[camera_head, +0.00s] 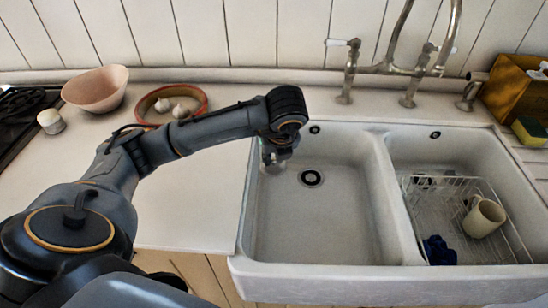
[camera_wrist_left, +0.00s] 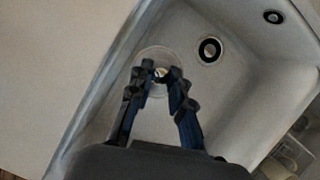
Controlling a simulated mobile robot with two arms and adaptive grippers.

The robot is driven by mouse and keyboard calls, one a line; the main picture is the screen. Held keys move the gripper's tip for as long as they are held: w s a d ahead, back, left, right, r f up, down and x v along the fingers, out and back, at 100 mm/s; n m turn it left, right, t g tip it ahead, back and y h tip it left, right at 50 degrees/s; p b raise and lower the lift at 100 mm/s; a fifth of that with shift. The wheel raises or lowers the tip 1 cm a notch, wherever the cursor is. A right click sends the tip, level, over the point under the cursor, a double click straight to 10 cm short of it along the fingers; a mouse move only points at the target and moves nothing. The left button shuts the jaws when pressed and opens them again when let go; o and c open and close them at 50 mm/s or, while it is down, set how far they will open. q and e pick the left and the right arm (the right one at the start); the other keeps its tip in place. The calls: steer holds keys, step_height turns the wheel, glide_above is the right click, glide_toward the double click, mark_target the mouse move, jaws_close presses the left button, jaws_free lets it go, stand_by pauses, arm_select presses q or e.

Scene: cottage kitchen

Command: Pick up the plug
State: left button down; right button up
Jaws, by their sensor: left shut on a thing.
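The plug (camera_wrist_left: 152,54) is a pale round disc with a small metal knob, seen beyond my fingertips in the left wrist view. My left gripper (camera_wrist_left: 160,72) is shut on the plug's knob. In the head view my left gripper (camera_head: 272,160) points down inside the left basin, near its left wall. The plug is small and partly hidden there; I cannot tell whether it touches the basin. My right gripper is in neither view.
The double sink (camera_head: 330,250) has a drain (camera_head: 311,178) right of my gripper. A wire rack (camera_head: 470,245) with a mug (camera_head: 483,218) fills much of the right basin. Taps (camera_head: 408,70) rise behind. A bowl (camera_head: 96,88) and a garlic dish (camera_head: 150,102) stand on the left counter.

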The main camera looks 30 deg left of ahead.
mark_target(274, 160)
arm_select(q)
steer(key=shift+r+p, duration=1.65)
steer(key=shift+r, duration=1.45)
